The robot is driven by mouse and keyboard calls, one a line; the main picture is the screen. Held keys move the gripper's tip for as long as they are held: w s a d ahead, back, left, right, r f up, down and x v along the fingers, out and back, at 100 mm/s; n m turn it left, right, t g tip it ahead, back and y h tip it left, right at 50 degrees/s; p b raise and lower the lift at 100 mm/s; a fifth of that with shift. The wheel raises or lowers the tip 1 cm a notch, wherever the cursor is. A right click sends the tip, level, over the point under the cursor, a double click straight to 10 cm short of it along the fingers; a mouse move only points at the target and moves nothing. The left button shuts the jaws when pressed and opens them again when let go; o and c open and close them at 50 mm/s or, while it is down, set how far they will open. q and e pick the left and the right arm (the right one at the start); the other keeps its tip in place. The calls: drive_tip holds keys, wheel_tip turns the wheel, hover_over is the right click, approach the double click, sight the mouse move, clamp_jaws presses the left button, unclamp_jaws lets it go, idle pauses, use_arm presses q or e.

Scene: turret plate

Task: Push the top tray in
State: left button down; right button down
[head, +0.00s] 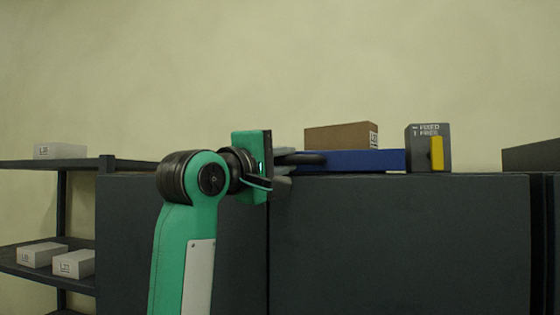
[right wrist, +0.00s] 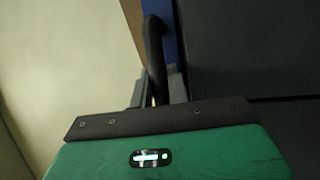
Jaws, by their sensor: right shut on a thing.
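The blue tray (head: 365,162) shows edge-on on top of the dark cabinet (head: 400,235), with a brown box (head: 338,136) above it. A black handle (head: 312,160) is at the tray's left end. It also shows in the right wrist view (right wrist: 154,45), beside a strip of the blue tray (right wrist: 166,40). My right gripper (head: 292,168) comes from the left and is shut on the handle; its fingers (right wrist: 158,92) lie either side of the bar. A grey block with a yellow lever (head: 437,154) stands at the tray's right end, marked FIXED and FREE. My left gripper is not in view.
A dark shelf rack (head: 85,163) stands at the left, with a white box (head: 60,151) on top and more white boxes (head: 42,254) lower down. A dark object (head: 530,156) stands at the far right. The wall space above the cabinet is clear.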

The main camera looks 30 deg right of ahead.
drive_tip(key=shift+w+d, duration=0.55)
drive_tip(key=shift+d, duration=0.1)
drive_tip(key=shift+s+a+r, duration=0.1)
drive_tip(key=c, duration=1.6)
unclamp_jaws()
drive_tip(key=shift+o, duration=1.3)
drive_tip(key=shift+f, duration=0.2)
